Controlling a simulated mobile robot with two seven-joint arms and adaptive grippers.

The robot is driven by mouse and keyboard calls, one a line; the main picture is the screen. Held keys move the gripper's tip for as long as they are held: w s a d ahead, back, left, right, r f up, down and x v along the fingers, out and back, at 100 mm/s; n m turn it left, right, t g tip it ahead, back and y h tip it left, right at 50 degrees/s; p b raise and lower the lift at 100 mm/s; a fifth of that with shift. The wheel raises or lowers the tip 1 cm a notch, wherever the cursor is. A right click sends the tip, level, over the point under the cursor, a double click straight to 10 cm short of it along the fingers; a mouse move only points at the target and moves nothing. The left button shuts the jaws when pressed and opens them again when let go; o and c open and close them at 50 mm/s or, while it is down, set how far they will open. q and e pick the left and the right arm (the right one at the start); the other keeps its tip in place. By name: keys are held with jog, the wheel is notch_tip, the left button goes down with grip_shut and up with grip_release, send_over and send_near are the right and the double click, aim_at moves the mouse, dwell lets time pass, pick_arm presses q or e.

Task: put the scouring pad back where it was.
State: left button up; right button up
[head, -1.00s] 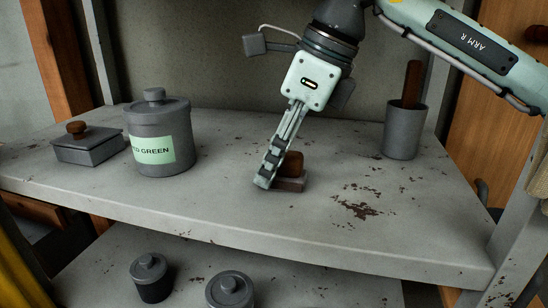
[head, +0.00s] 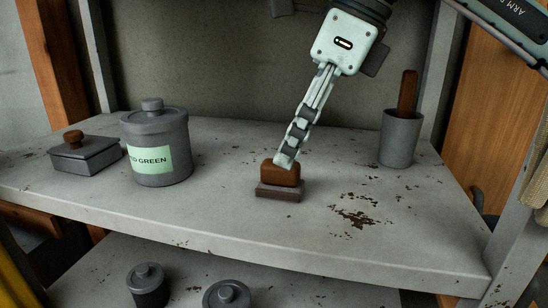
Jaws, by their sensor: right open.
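The scouring pad (head: 280,181) rests flat on the upper shelf, near its front middle. It looks like a dark flat base with a brown block-shaped grip on top. My right gripper (head: 287,158) comes down from above, tilted, with its open fingers seen nearly edge-on. Its tips overlap the top of the brown grip in the picture, and I cannot tell whether they touch it. The pad stands on the shelf and is not held. My left gripper is not in view.
On the upper shelf (head: 230,225) stand a grey lidded box (head: 88,158), a grey jar (head: 160,140) with a green label, and a grey cup (head: 398,140) holding a brown handle. Clear, chipped surface lies right of the pad. Two lidded pots (head: 148,288) stand below.

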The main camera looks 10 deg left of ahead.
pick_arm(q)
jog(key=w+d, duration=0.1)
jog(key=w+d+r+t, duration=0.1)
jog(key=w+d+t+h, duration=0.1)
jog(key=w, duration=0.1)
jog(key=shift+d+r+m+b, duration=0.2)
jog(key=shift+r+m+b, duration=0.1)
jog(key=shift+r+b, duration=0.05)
pick_arm(e)
jog(key=d, duration=1)
jog(key=shift+d+f, duration=0.25)
jog(key=shift+d, duration=0.05)
